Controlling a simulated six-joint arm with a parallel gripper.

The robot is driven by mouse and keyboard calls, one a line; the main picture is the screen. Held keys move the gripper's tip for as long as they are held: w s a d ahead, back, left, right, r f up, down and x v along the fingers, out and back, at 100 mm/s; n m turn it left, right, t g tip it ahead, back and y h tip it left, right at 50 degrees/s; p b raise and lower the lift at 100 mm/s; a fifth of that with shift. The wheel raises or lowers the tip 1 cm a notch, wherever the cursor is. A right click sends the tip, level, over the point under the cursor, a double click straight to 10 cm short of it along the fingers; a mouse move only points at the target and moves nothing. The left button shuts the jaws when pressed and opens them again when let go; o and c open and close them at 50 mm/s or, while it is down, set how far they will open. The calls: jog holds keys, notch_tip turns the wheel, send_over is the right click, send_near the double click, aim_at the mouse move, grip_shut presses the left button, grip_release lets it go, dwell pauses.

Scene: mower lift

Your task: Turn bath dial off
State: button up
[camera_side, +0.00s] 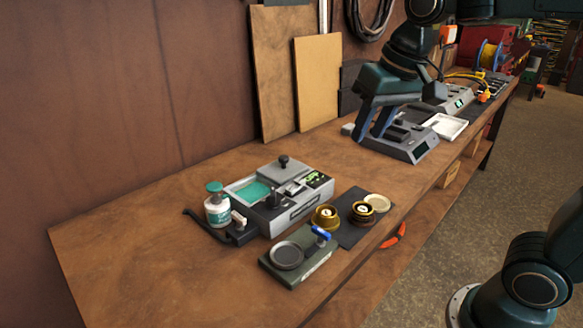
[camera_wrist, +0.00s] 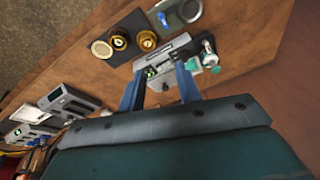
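The bath is a grey box (camera_side: 297,212) on the workbench in the side view, with teal liquid (camera_side: 253,192) in its open left part and a grey lid with a black knob (camera_side: 283,160). A small dark panel with green marks (camera_side: 316,179) is at its right end. A black knob (camera_side: 273,200) stands at its front; I cannot tell for certain which part is the dial. My gripper (camera_side: 371,136) is well to the right of the bath, above the bench, open and empty. In the wrist view the bath (camera_wrist: 178,48) shows beyond my spread fingers (camera_wrist: 159,70), partly hidden.
A white bottle with a teal cap (camera_side: 217,206) stands left of the bath. Brass pots (camera_side: 325,217), a dark mat (camera_side: 352,232) and a grey plate device (camera_side: 297,262) are in front. A grey device (camera_side: 405,145) is below my gripper. The bench's left part is clear.

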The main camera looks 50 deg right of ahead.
jog(key=w+a+f+m+g, duration=0.1)
jog(key=w+f+m+g, duration=0.15)
jog(key=w, duration=0.95)
jog(key=m+g, duration=0.1)
jog(key=m, duration=0.2)
send_over(273, 191)
notch_tip(273, 191, down, 6)
jog(key=shift+r, duration=0.1)
jog(key=shift+f, duration=6.85)
grip_shut()
